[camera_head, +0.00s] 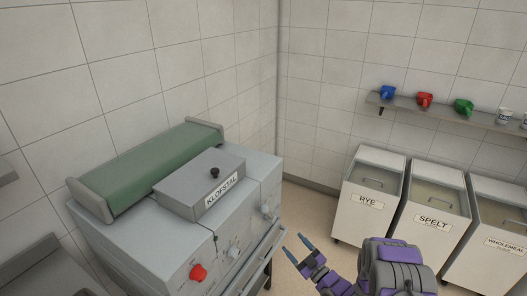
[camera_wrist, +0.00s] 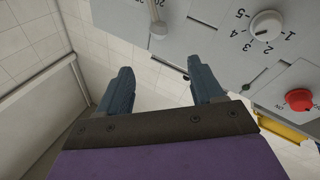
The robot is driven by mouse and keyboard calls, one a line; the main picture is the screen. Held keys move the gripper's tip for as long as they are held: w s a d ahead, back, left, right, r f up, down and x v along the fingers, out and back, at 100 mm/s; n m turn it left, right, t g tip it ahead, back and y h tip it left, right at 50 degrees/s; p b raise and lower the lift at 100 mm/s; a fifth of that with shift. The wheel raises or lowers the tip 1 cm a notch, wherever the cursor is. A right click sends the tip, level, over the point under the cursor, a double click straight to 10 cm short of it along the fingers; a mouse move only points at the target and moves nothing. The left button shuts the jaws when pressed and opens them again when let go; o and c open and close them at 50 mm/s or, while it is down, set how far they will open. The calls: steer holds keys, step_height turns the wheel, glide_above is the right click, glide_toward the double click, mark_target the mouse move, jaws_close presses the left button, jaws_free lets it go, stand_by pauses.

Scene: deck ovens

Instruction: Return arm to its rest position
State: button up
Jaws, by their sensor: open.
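My gripper (camera_head: 294,246) is in the lower middle of the head view, with its fingers apart and nothing between them. It is in front of the grey oven unit (camera_head: 147,255), near the handle bar along its front edge. In the wrist view the two dark blue fingers of my gripper (camera_wrist: 158,92) are spread, with tiled wall visible between them. My purple arm reaches in from the bottom of the head view.
Bins labelled RYE (camera_head: 366,215), SPELT (camera_head: 425,235) and WHOLEMEAL (camera_head: 495,260) stand at right. A shelf (camera_head: 430,114) holds coloured scoops. Floor shows between oven and bins.

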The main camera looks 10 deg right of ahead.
steer(key=w+d+r+m+g+h, duration=0.1)
steer(key=w+d+r+g+h, duration=0.35)
steer(key=d+h, duration=0.35)
steer(key=s+d+r+m+g+h, duration=0.3)
steer(key=s+r+m+g+h, duration=0.2)
steer(key=s+r, duration=0.5)
steer(key=s+a+r+m+g, duration=0.1)
steer(key=s+a+r+g, duration=0.2)
steer(key=s, duration=1)
steer(key=s+a+r+m+g+y, duration=0.1)
steer(key=s+a+r+m+g, duration=0.1)
steer(key=s+a, duration=0.5)
steer(key=s+a+r+m+g+y, duration=0.1)
steer(key=s+a+r+g, duration=0.3)
steer(key=s, duration=1.5)
steer(key=shift+a+r+m+g, duration=0.35)
steer(key=shift+a+r+m, duration=0.15)
steer(key=shift+a, duration=0.15)
steer(key=shift+c, duration=0.2)
